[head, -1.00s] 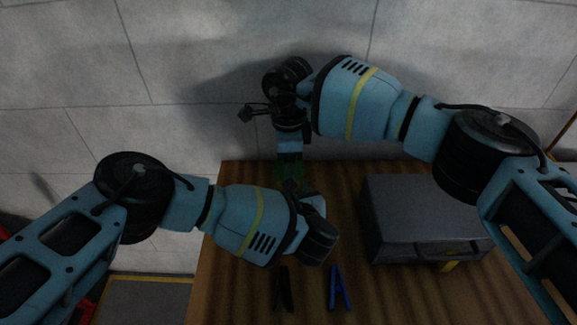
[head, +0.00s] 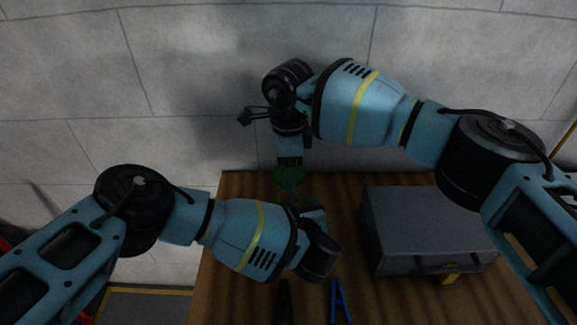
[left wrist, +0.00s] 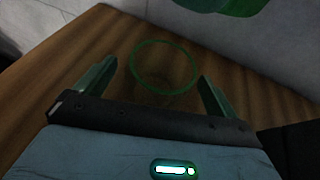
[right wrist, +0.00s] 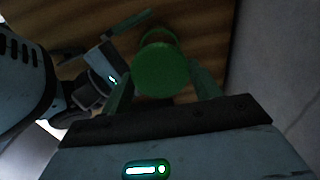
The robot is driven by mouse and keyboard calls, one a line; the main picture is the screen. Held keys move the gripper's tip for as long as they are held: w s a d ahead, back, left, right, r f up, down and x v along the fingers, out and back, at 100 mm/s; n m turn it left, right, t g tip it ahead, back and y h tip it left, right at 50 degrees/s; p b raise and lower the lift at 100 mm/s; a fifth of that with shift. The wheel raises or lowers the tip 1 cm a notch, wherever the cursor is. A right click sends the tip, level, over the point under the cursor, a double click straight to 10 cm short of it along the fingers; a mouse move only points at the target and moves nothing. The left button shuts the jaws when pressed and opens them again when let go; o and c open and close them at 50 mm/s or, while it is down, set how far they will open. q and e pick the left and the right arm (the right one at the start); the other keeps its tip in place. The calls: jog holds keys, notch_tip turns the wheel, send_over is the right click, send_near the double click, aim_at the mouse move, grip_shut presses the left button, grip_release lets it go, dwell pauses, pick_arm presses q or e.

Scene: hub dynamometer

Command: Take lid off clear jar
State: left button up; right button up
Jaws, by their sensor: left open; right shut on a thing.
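The green lid (right wrist: 160,70) is between the fingers of my right gripper (right wrist: 158,82), which is shut on it. The lid also shows at the top of the left wrist view (left wrist: 225,4) and, dimly, in the head view (head: 282,178). The clear jar shows mainly as a green ring at its rim (left wrist: 136,62) in the left wrist view; its see-through body is hard to make out. The lid is above the jar, apart from it. My left gripper (left wrist: 160,78) is open, its fingers on either side of the jar. In the head view the left arm largely hides the jar.
A wooden table (head: 230,270) stands against a grey block wall (head: 200,60). A grey case (head: 425,225) with a handle is at the right. A blue clip-like thing (head: 339,302) and a dark one (head: 285,302) lie near the front.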

pick_arm(q)
jog(key=v, duration=1.1)
jog(key=shift+s, duration=0.15)
pick_arm(e)
jog(key=shift+r, duration=0.9)
jog(key=shift+d, duration=0.1)
